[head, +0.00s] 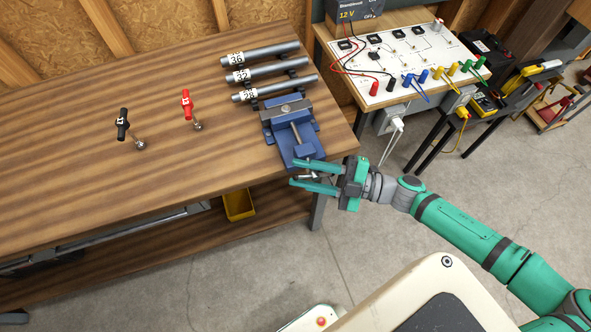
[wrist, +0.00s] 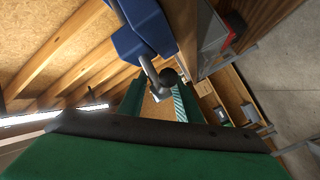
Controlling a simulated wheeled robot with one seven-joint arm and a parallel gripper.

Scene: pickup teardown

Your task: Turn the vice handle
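The blue vice (head: 296,140) is mounted near the right front corner of the wooden bench, its screw end facing the front edge. Its grey metal handle (head: 307,177) shows at the front, partly hidden by my gripper. In the wrist view the handle (wrist: 150,70) is a bar with a dark ball end, beside the blue vice body (wrist: 145,30). My gripper (head: 294,172) is open at the vice's front, one finger above and one below the handle in the head view. The fingers (wrist: 158,103) are apart in the wrist view, with the ball end near the gap; contact cannot be told.
Several labelled grey tubes (head: 262,69) lie behind the vice. A black-handled tool (head: 122,125) and a red-handled one (head: 187,105) stand on the bench at left. A wired circuit board (head: 395,62) is on a table at right. A yellow bin (head: 239,205) sits below the bench.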

